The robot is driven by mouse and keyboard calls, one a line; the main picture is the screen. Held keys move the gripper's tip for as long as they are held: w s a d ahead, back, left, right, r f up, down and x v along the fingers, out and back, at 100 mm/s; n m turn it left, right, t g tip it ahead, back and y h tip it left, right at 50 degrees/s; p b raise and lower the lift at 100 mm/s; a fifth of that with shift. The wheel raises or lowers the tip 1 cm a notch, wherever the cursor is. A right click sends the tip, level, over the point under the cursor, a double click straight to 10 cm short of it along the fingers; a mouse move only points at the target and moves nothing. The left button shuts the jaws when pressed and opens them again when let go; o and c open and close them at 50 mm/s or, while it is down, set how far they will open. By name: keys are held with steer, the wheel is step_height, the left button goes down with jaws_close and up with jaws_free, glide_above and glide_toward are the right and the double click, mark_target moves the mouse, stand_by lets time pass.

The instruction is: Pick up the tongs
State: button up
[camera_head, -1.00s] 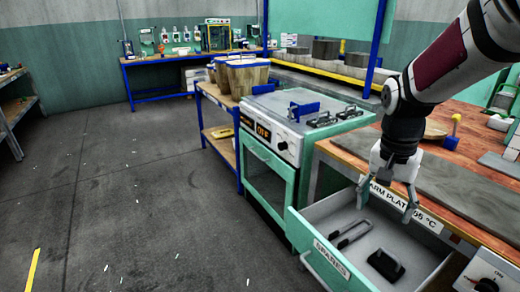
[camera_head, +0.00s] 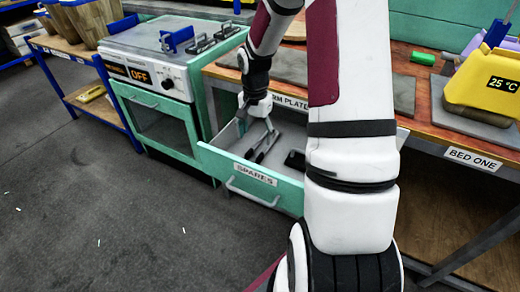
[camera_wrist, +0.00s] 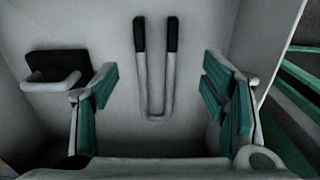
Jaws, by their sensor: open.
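The tongs (camera_wrist: 155,112) are a narrow grey U with two black ends. They lie flat on the floor of the open drawer (camera_head: 232,172) labelled SPARES, and show partly in the head view (camera_head: 267,146). My gripper (camera_wrist: 160,66) is open and empty, pointing down over the drawer. In the wrist view its green-padded fingers stand either side of the tongs, apart from them, with the U between. In the head view my gripper (camera_head: 258,118) is inside the drawer's opening. How high it is above the tongs is hard to tell.
A black block with a grey handle (camera_wrist: 58,70) lies left of the tongs in the wrist view. An oven (camera_head: 160,105) marked OFF stands left of the drawer. The bench (camera_head: 440,125) with a yellow 25 °C unit (camera_head: 485,85) is at right.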

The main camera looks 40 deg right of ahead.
mark_target(257, 155)
steer(key=shift+s+f+b, duration=0.15)
steer(key=shift+f+b, duration=0.4)
steer(key=shift+f, duration=1.05)
steer(key=shift+s+f+b, duration=0.1)
steer(key=shift+f+b, duration=0.4)
steer(key=shift+f, duration=1.05)
steer(key=c, duration=1.4)
